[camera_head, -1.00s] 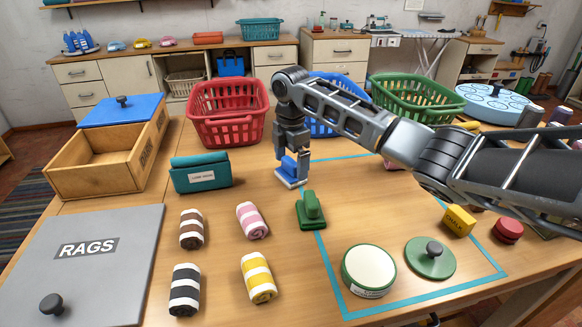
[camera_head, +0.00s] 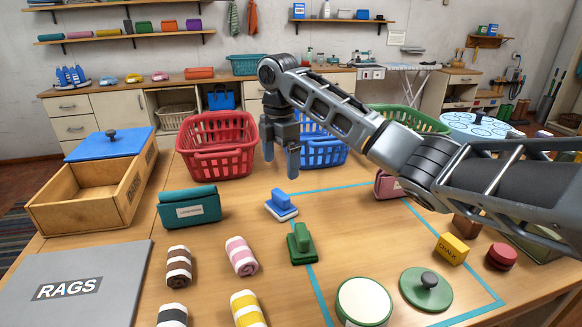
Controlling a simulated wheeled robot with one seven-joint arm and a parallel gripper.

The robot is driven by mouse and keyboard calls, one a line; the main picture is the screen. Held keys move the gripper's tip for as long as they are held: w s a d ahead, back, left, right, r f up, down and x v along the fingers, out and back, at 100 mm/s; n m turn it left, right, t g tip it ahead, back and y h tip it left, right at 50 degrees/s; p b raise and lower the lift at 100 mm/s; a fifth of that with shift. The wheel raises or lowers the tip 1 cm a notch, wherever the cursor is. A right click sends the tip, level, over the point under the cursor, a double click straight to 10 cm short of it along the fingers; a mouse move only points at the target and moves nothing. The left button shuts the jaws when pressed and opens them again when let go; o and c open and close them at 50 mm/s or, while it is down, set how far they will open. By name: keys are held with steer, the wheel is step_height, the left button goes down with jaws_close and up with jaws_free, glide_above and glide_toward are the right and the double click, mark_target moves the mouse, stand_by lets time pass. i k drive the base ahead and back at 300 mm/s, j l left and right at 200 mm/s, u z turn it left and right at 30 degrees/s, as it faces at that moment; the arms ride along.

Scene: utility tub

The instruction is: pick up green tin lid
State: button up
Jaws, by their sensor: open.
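The green tin lid (camera_head: 426,290) lies flat on the table at the lower right, with a dark round knob on top. It is inside the blue-taped outline. A round green tin (camera_head: 363,302) with a pale top stands just left of it, apart from it. My gripper (camera_head: 281,165) hangs open and empty above the table near the centre, fingers pointing down. It is well behind and to the left of the lid. A blue brush (camera_head: 281,205) with a pale base rests on the table below the gripper.
A green brush (camera_head: 301,243) stands at the tape's left edge. A yellow chalk box (camera_head: 451,249) and a red round stack (camera_head: 502,257) sit behind and right of the lid. Rolled striped cloths (camera_head: 242,256) lie left. Red (camera_head: 218,147) and blue (camera_head: 320,150) baskets stand behind.

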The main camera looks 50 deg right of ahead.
mark_target(424, 289)
steer(key=k, duration=1.5)
